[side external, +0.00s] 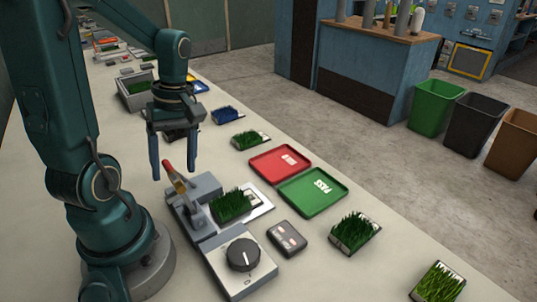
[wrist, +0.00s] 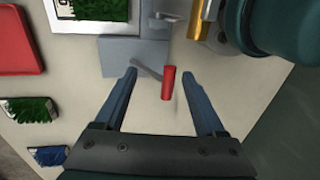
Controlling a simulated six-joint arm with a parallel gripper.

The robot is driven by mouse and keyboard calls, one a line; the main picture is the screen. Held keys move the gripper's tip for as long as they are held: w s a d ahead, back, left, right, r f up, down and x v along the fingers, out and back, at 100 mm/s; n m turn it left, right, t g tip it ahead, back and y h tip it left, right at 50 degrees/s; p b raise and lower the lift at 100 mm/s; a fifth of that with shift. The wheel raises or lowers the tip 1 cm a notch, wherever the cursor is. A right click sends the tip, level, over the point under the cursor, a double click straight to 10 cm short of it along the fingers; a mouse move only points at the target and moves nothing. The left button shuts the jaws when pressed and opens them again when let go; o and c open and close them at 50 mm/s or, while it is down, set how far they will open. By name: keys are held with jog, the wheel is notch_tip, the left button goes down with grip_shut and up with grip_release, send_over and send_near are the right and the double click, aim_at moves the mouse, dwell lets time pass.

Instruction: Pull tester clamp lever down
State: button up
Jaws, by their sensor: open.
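The grey tester (side external: 208,186) stands on the bench in front of my arm, with a turf sample (side external: 233,205) on its pale plate. Its clamp lever (side external: 168,168) has a red handle and stands raised and tilted in the side view. In the wrist view the red lever handle (wrist: 168,84) shows between my two fingers, with space on both sides. My gripper (side external: 174,174) is open and points down around the handle's end; it also shows in the wrist view (wrist: 171,73). I see no contact between the fingers and the handle.
A dial box (side external: 243,258) adjoins the tester's near side, with a small dark button box (side external: 287,238) beside it. A red tray (side external: 280,163) and a green PASS tray (side external: 312,191) lie to the right. Turf samples (side external: 355,232) lie along the bench edge.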

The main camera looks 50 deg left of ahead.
jog(key=shift+s+f, duration=0.1)
jog(key=shift+f, duration=0.45)
grip_shut()
jog(key=shift+s, duration=0.1)
jog(key=shift+s+d, duration=0.1)
dwell(0.9)
